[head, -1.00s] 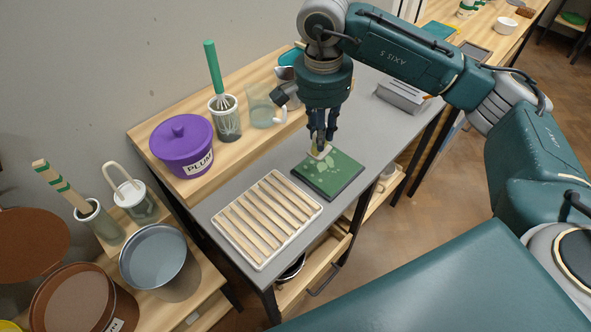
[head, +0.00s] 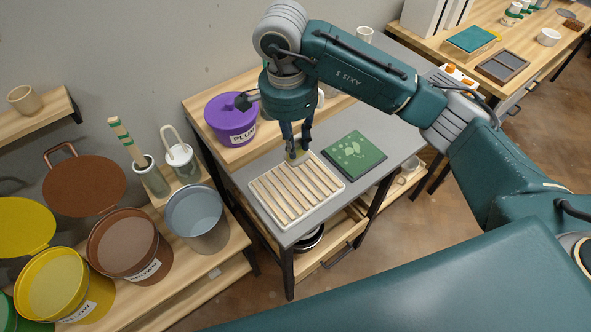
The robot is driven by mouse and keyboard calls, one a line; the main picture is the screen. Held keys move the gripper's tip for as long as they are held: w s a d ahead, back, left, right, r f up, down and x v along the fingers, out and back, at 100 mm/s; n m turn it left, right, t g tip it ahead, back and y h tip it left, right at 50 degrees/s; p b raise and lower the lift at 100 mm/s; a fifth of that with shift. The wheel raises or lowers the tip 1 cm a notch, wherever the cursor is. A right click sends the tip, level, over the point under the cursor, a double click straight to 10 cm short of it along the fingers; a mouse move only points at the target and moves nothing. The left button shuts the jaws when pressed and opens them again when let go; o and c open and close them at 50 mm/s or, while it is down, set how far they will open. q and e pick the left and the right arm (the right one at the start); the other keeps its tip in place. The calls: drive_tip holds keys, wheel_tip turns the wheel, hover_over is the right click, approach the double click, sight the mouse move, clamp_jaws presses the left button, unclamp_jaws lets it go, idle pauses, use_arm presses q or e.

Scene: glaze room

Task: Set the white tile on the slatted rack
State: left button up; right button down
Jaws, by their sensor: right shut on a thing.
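My right gripper (head: 296,150) points straight down and is shut on the white tile (head: 298,159), a small pale piece mostly hidden by the fingers. The tile is over the far right end of the slatted rack (head: 282,198). I cannot tell whether it touches the slats or hangs just above them. The rack has a pale frame with several wooden slats and lies flat on the grey bench top. Its slats are otherwise bare. My left gripper is out of view.
A green patterned board (head: 355,152) lies right of the rack. The purple PLUM pot (head: 231,122) stands behind on the wooden shelf. A grey bucket (head: 197,215) and brown (head: 125,245) and yellow (head: 62,288) buckets stand at left. The grey bench top (head: 388,132) is clear farther right.

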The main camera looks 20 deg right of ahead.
sight(296, 161)
wheel_tip(296, 161, down, 5)
drive_tip(key=shift+s+f+p, duration=0.1)
drive_tip(key=shift+f+p, duration=0.1)
drive_tip(key=shift+p, duration=0.35)
drive_tip(key=shift+f, duration=0.65)
wheel_tip(296, 161, down, 4)
drive_tip(key=shift+r+p, duration=0.2)
drive_tip(key=shift+p, duration=0.35)
drive_tip(key=shift+f, duration=0.25)
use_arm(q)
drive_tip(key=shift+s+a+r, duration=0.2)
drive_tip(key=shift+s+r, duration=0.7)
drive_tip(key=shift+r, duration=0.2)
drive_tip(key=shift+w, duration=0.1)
use_arm(e)
drive_tip(key=shift+f, duration=0.2)
drive_tip(key=c, duration=1.6)
unclamp_jaws()
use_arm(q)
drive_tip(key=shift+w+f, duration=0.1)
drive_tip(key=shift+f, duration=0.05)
